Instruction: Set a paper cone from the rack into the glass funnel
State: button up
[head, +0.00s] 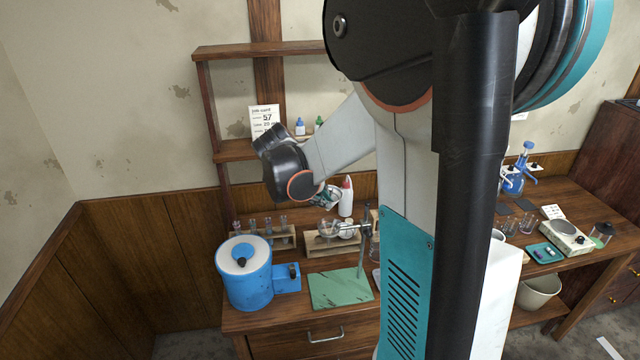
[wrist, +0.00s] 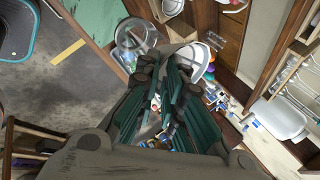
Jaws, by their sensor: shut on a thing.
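My gripper (head: 327,197) reaches down over the wooden rack (head: 322,244) at the back of the bench. In the wrist view its teal fingers (wrist: 166,80) are closed in on a pale piece (wrist: 178,52), which looks like a paper cone; the fingers partly hide it. Clear glass that looks like the glass funnel (head: 327,228) stands at the rack's left, just below the gripper; round clear glass (wrist: 133,38) also shows left of the fingertips in the wrist view. A white rounded piece, likely another paper cone (head: 347,230), is at the rack's right.
A blue pot with a white lid (head: 245,270) stands at the bench's left front. A green mat (head: 341,288) lies before the rack, with a metal stand (head: 364,247) at its right. A test-tube rack (head: 268,238) is on the left, a white bottle (head: 346,196) behind.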

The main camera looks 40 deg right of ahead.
notch_tip(320, 180, down, 8)
jog(key=s+b, duration=0.1)
jog(key=b, duration=0.4)
jog(key=shift+s+a+r+b, duration=0.2)
jog(key=shift+a+b, duration=0.1)
jog(key=shift+a, duration=0.1)
dwell(0.4)
jog(key=o, duration=0.7)
jog(key=shift+r, duration=0.15)
notch_tip(320, 180, up, 6)
jog(key=p, duration=0.4)
dwell(1.1)
